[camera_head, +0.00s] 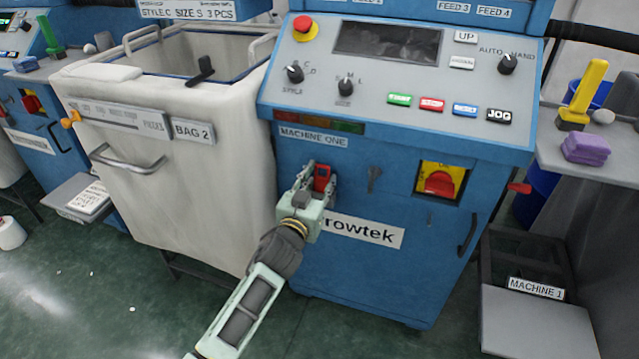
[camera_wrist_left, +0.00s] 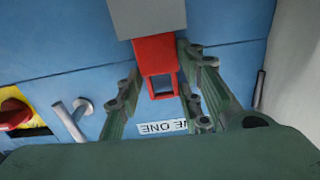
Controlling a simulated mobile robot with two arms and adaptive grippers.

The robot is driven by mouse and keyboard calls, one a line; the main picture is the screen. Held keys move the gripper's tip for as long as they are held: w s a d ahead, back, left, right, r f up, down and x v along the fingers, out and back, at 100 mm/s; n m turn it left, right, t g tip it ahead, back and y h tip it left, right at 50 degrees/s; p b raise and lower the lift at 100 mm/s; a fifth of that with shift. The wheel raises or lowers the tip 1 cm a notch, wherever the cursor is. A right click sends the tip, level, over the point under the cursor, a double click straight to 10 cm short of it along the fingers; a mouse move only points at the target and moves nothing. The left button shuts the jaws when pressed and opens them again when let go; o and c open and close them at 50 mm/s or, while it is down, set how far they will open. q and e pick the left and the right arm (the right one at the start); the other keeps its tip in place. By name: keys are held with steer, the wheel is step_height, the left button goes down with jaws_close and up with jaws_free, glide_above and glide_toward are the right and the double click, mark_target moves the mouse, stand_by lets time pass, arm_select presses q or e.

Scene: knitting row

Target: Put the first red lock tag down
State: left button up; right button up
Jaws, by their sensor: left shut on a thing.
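The red lock tag (camera_head: 322,178) is at the front of the blue machine, just below the MACHINE ONE label. My left gripper (camera_head: 313,176) is shut on it. In the left wrist view the tag (camera_wrist_left: 157,58) is a red block with a square opening, between the fingers (camera_wrist_left: 158,85). A grey block (camera_wrist_left: 147,18) adjoins its upper end there; I cannot tell whether the tag touches the machine. My right gripper is not in view.
The white BAG 2 bin (camera_head: 190,190) stands close on the left. A purple block (camera_head: 585,149) lies on the right shelf. Open floor is at lower left.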

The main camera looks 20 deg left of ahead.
arm_select(q)
steer(key=shift+f, duration=0.15)
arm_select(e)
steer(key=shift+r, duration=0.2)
arm_select(q)
steer(key=o, duration=1.1)
steer(key=shift+s, duration=0.25)
steer(key=s+p, duration=0.1)
steer(key=s, duration=1.1)
steer(key=s+a+f+g+y, duration=0.1)
steer(key=s+f+g, duration=0.25)
steer(key=f, duration=0.45)
steer(key=s+a+f+g, duration=0.1)
steer(key=s+f+g, duration=0.25)
steer(key=f, duration=0.45)
steer(key=s+d+f+g, duration=0.1)
steer(key=s+f+g, duration=0.3)
steer(key=s+f, duration=0.3)
steer(key=s+f+m+g, duration=0.1)
steer(key=s+f+g, duration=0.3)
steer(key=s, duration=1)
step_height(320, 180, down, 3)
steer(key=shift+d+r+h, duration=0.1)
steer(key=shift+d+h, duration=0.2)
steer(key=shift+d, duration=0.1)
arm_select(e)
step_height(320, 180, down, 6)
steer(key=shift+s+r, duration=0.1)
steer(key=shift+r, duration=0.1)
